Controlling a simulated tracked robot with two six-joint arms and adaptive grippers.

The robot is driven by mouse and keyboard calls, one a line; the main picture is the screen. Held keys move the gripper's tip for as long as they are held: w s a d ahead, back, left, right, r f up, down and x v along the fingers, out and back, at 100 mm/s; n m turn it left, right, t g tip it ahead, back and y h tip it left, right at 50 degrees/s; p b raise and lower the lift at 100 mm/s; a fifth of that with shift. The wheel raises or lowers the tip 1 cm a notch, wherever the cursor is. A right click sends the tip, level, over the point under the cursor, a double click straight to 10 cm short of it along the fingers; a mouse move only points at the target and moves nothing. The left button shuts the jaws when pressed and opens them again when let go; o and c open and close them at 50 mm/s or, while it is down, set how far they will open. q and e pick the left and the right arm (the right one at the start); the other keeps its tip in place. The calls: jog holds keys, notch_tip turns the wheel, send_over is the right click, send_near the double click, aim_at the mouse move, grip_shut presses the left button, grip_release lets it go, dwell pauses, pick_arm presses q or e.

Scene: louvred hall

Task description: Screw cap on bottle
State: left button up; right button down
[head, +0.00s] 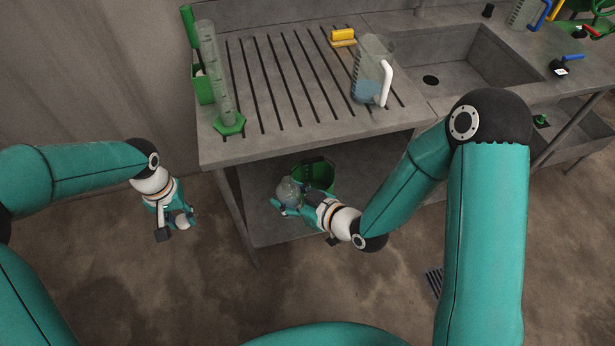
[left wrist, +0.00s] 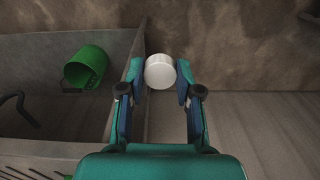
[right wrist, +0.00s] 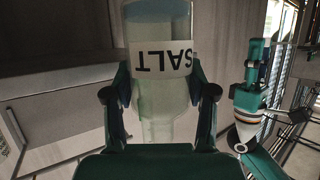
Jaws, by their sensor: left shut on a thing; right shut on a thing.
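A white cap (left wrist: 160,71) is between the fingertips of my left gripper (left wrist: 158,80), which is shut on it. In the head view my left gripper (head: 181,219) hangs over open floor left of the bench, and the cap (head: 184,222) shows as a small pale piece. My right gripper (right wrist: 160,100) is shut on a clear bottle (right wrist: 165,105) with a white SALT label, upside down in the right wrist view. In the head view the bottle (head: 289,191) is in front of the bench's lower shelf. Cap and bottle are well apart.
The grey bench (head: 290,124) carries a tall graduated cylinder (head: 215,75), a jug (head: 369,72) and a yellow brush (head: 343,37). A sink (head: 470,60) is at the right. A green bucket (head: 316,174) sits just behind the bottle. The floor between the grippers is partly clear.

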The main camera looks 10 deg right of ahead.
dwell(0.3)
pick_arm(q)
jog(key=shift+s+a+r+m, duration=0.1)
jog(key=shift+s+a+m, duration=0.1)
jog(key=shift+s+m, duration=0.35)
jog(key=shift+a+r+m, duration=0.2)
jog(key=shift+r+m, duration=0.15)
jog(key=shift+m, duration=0.1)
jog(key=d+r+m, duration=0.4)
jog(key=d+r, duration=0.3)
jog(key=d, duration=0.5)
jog(key=d+r+m, duration=0.5)
jog(key=d+r, duration=0.3)
jog(key=d, duration=0.5)
jog(key=shift+a+f, duration=0.1)
